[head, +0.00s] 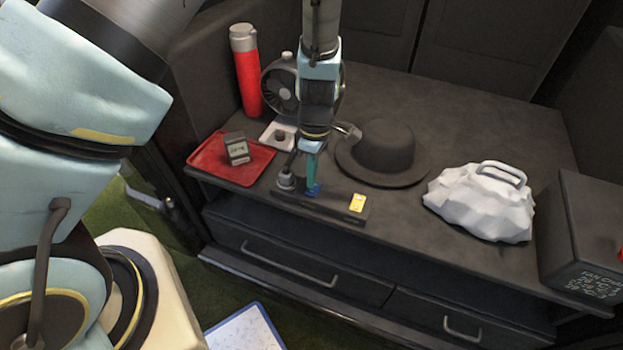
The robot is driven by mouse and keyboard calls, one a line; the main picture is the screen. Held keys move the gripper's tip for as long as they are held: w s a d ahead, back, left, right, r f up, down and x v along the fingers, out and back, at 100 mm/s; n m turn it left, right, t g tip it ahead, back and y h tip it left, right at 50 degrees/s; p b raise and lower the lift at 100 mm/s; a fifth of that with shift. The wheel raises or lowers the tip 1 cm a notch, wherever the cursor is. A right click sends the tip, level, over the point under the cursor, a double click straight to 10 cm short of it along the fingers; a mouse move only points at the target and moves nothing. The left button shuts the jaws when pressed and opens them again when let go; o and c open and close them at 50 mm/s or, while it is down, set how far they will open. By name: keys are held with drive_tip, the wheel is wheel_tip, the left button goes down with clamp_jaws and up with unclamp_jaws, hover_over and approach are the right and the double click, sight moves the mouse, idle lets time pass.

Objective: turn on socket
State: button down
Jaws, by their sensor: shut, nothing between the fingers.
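The socket is a dark power strip (334,205) lying near the front edge of the black cabinet top. A yellow switch (357,203) sits at its right end. A grey plug (287,181) sits at its left end. My gripper (313,189) points down over the strip, between the plug and the switch, nearer the plug. Its blue fingertips are shut with nothing between them. I cannot tell whether they touch the strip. The fingers and arm hide part of the strip's back side.
A red tray (210,163) with a small display device (237,148) lies left. A red bottle (247,75) and fan (281,85) stand behind. A black hat (388,147) sits right of my gripper, and a white bag (484,205) further right. Bare cabinet top (470,115) shows behind the bag.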

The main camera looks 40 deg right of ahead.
sight(314, 189)
drive_tip(key=shift+a+f, duration=0.1)
drive_tip(key=shift+f, duration=1.1)
drive_tip(key=shift+s+f, duration=0.1)
drive_tip(key=shift+a+f, duration=0.1)
drive_tip(key=shift+f, duration=0.05)
drive_tip(key=shift+w+d+r+p, duration=0.25)
drive_tip(key=shift+w+d+p, duration=0.2)
drive_tip(key=shift+d, duration=0.25)
